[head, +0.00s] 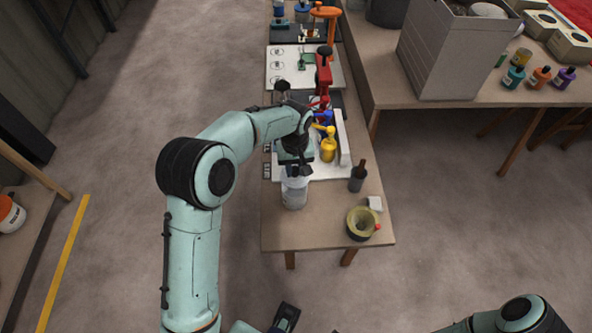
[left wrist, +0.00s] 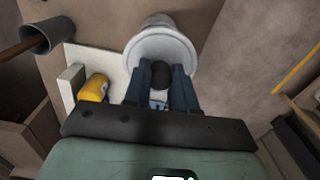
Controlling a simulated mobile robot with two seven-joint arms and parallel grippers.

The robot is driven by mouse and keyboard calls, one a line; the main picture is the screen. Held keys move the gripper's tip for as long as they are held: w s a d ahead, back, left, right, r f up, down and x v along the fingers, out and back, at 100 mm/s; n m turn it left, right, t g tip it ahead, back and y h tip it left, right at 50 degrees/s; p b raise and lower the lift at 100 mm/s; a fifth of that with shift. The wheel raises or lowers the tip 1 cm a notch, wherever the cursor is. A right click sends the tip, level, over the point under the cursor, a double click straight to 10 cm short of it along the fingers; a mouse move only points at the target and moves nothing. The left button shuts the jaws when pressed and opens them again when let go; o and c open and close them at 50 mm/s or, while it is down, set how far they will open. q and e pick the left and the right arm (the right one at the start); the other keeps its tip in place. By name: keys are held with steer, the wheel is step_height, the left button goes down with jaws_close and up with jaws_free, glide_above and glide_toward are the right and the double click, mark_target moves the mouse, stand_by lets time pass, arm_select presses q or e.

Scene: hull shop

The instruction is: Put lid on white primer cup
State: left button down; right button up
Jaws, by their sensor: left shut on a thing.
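The white primer cup (head: 294,194) stands near the front left of the narrow table. My left gripper (head: 298,172) is right above it, pointing down. In the left wrist view, my left gripper (left wrist: 160,82) is shut on the dark round knob of a pale lid (left wrist: 140,52). The lid hides most of what lies under it. A pale rounded shape shows past its far edge, probably the cup. I cannot tell whether the lid touches the cup's rim.
The front left of the table is bare.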

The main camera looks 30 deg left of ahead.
arm_select(q)
steer(key=shift+w+a+f+n, duration=0.25)
steer(key=shift+w+f+n, duration=0.05)
steer(key=shift+w+f, duration=0.1)
steer(key=shift+s+f+b, duration=0.15)
steer(key=shift+f+b, duration=0.3)
steer(key=shift+f, duration=0.2)
step_height(320, 180, down, 3)
steer(key=shift+f+b, duration=0.15)
steer(key=shift+b, duration=1.1)
steer(key=shift+f+b, duration=0.45)
steer(key=shift+f, duration=0.35)
steer(key=shift+p, duration=0.3)
steer(key=shift+f, duration=0.15)
